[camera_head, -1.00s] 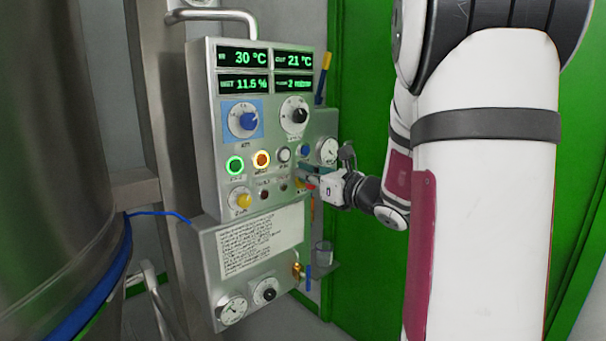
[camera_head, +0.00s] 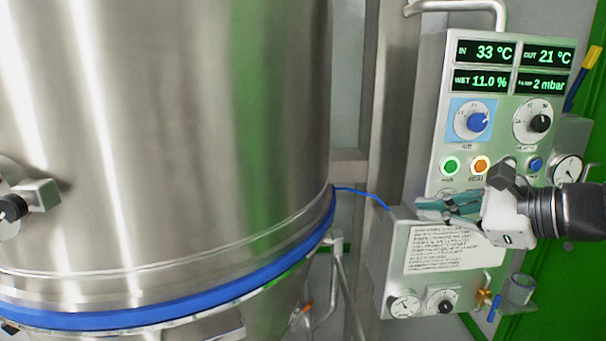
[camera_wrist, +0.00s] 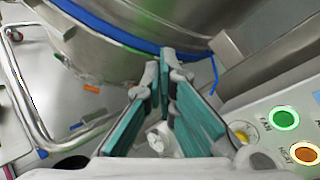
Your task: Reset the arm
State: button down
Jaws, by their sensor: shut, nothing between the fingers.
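My gripper (camera_head: 432,208) is in front of the lower part of the control panel (camera_head: 428,150) in the head view, pointing left with its teal-padded fingers together and empty. It covers part of the lower row of controls and the top of the instruction sheet. In the wrist view, the fingers (camera_wrist: 159,68) reach toward the steel vessel. The panel's lit green fan button (camera_wrist: 285,118) and orange heat button (camera_wrist: 304,153) lie to their right. I cannot tell whether the gripper touches the panel.
A large steel vessel (camera_head: 170,130) with a blue band (camera_head: 200,312) fills the left of the head view. A blue cable (camera_head: 362,193) runs from it to the lower box (camera_head: 385,265). A clear cup (camera_head: 520,290) hangs low right.

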jog(key=s+a+f+n+g+h+p, duration=0.1)
jog(key=s+a+f+n+g, duration=0.2)
jog(key=s+n, duration=0.4)
jog(key=s+a+f+n+g+h+p, duration=0.1)
jog(key=s+a+n+g+h, duration=0.1)
jog(key=s+a+n+g, duration=0.45)
jog(key=s+d+n+t+h, duration=0.3)
jog(key=s+d+n+h, duration=0.2)
jog(key=s+d+n, duration=0.2)
jog(key=shift+s+d+r+n+h+p, duration=0.15)
jog(key=shift+s+n+h+p, duration=0.3)
jog(key=shift+s, duration=0.65)
